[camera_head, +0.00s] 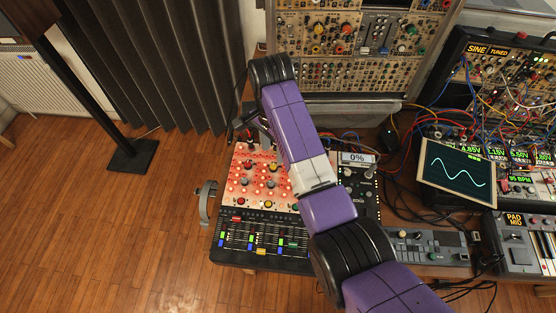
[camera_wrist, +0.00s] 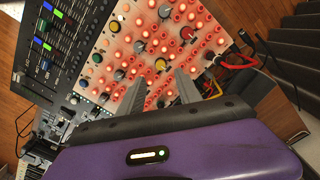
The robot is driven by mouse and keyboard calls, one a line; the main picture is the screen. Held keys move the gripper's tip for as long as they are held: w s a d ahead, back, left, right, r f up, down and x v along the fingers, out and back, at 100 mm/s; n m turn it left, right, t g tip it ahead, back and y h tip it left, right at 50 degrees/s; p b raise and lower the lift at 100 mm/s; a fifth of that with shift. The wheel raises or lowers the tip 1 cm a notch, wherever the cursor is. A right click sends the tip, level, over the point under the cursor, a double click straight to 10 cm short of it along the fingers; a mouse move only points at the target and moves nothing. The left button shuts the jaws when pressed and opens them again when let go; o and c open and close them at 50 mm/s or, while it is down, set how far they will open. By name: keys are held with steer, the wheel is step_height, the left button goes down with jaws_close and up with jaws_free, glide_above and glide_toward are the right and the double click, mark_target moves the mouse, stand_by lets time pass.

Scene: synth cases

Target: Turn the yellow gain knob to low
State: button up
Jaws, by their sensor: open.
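A pale panel with red-lit knobs (camera_head: 262,185) lies on the desk left of my arm in the head view. It also fills the upper middle of the wrist view (camera_wrist: 118,68). In the head view my gripper (camera_head: 256,139) is partly hidden by my arm.
A dark fader mixer (camera_head: 264,233) adjoins the panel's near edge. A small display reading 0% (camera_head: 358,158) stands right of my arm. A sine-wave screen (camera_head: 458,172) and cabled modules are further right. A tall module rack (camera_head: 345,50) stands behind.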

mark_target(273, 166)
step_height(273, 166, down, 8)
steer(key=shift+r, duration=0.25)
steer(key=shift+c, duration=0.4)
jaws_close()
